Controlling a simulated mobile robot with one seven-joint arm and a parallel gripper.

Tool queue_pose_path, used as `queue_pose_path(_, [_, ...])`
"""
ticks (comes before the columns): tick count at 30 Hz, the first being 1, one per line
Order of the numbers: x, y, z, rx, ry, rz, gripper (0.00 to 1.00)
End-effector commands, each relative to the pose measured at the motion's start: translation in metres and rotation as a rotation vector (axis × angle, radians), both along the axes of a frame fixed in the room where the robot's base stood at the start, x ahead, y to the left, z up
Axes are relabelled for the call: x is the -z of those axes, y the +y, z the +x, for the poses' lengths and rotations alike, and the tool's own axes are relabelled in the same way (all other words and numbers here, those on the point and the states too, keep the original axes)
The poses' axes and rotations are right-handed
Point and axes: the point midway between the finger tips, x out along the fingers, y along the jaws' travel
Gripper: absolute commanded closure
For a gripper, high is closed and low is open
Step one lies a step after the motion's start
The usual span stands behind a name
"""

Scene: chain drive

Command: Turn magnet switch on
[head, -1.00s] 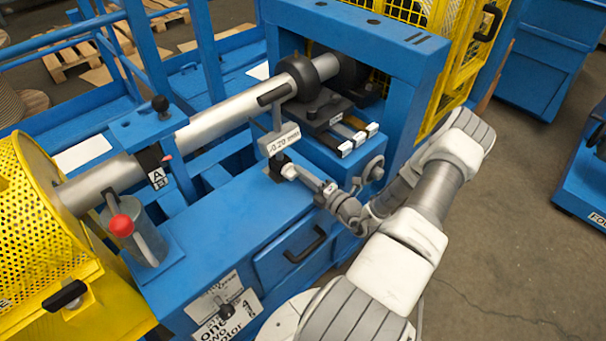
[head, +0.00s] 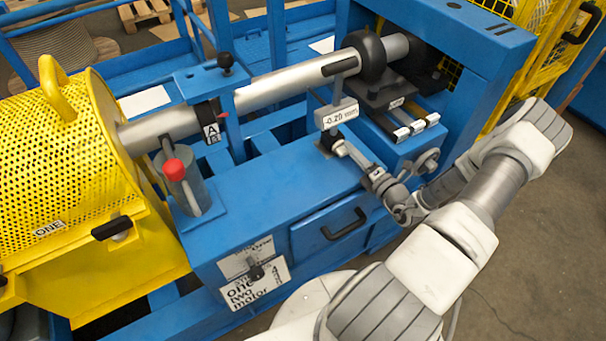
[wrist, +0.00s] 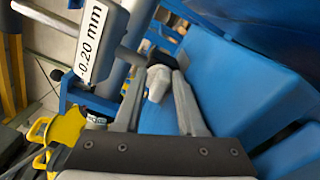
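The dial indicator stands on the blue machine bed, with a display reading -0.20 mm (head: 338,114) that also shows in the wrist view (wrist: 92,42). Its dark magnet base (head: 326,146) is at the foot of the stand, partly hidden by my gripper. My gripper (head: 340,147) is at the near right side of this base. In the wrist view, my two fingers (wrist: 158,80) are apart. A small pale grey knob (wrist: 157,84), which looks like the magnet switch, lies between them near the tips. Whether the fingers touch it is unclear.
A grey shaft (head: 285,88) with a black coupling (head: 370,57) runs above the bed. A red-topped lever (head: 174,170) and a yellow perforated guard (head: 50,165) are at left. A handwheel (head: 427,161) is close to my arm. Open floor lies at right.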

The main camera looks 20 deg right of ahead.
Motion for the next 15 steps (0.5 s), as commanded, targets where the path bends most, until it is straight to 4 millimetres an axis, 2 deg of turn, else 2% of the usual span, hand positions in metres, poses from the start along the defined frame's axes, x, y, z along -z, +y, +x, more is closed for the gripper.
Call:
queue_pose_path(1, [0.0046, -0.0012, -0.0006, 0.002, -0.001, -0.05, 0.47])
queue_pose_path(15, [-0.0014, 0.0055, -0.0012, 0.0, -0.075, -0.547, 0.47])
